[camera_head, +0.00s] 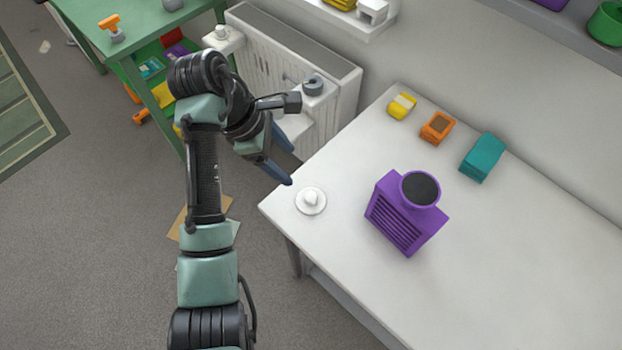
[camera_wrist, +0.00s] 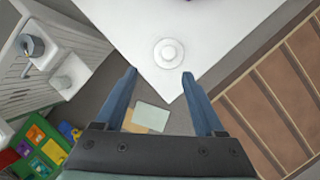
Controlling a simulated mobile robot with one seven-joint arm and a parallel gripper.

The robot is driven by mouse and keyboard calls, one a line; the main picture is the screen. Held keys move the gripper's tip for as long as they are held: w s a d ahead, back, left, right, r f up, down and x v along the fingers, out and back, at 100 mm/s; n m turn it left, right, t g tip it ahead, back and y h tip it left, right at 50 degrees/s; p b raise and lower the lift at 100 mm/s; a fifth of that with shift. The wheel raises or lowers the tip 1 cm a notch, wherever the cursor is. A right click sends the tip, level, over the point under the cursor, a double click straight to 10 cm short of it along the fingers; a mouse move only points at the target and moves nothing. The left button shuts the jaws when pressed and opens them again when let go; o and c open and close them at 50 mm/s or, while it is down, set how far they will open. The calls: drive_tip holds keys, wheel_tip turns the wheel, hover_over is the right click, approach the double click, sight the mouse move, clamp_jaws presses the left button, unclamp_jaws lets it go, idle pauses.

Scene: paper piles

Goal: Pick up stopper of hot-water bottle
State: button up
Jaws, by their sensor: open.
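A white stopper (camera_head: 311,200), a round disc with a small knob on top, lies on the white table near its left corner. In the wrist view the stopper (camera_wrist: 168,53) is just beyond the fingertips, near the table's corner. My gripper (camera_head: 285,168) is open and empty, above and to the left of the stopper in the head view. Its two blue fingers also show in the wrist view (camera_wrist: 160,73), apart, with nothing between them but the floor and table corner below. No hot-water bottle can be made out.
On the white table (camera_head: 500,270) stand a purple box-shaped device (camera_head: 405,215) and small yellow (camera_head: 402,106), orange (camera_head: 437,127) and teal (camera_head: 483,157) blocks. A white radiator (camera_head: 300,75) is behind my gripper. Papers (camera_wrist: 150,117) lie on the floor.

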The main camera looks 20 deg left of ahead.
drive_tip(key=s, duration=0.1)
drive_tip(key=b, duration=0.4)
hover_over(310, 196)
drive_tip(key=s+a, duration=0.1)
drive_tip(key=a, duration=0.2)
drive_tip(key=shift+n+g, duration=0.3)
drive_tip(key=shift+n, duration=0.1)
drive_tip(key=f, duration=0.6)
drive_tip(key=shift+s+d+f, duration=0.2)
drive_tip(key=shift+d+f, duration=0.05)
drive_tip(key=shift+b+x, duration=0.45)
drive_tip(key=shift+x, duration=2.6)
drive_tip(key=shift+w+d+r, duration=0.1)
drive_tip(key=shift+w, duration=0.05)
clamp_jaws()
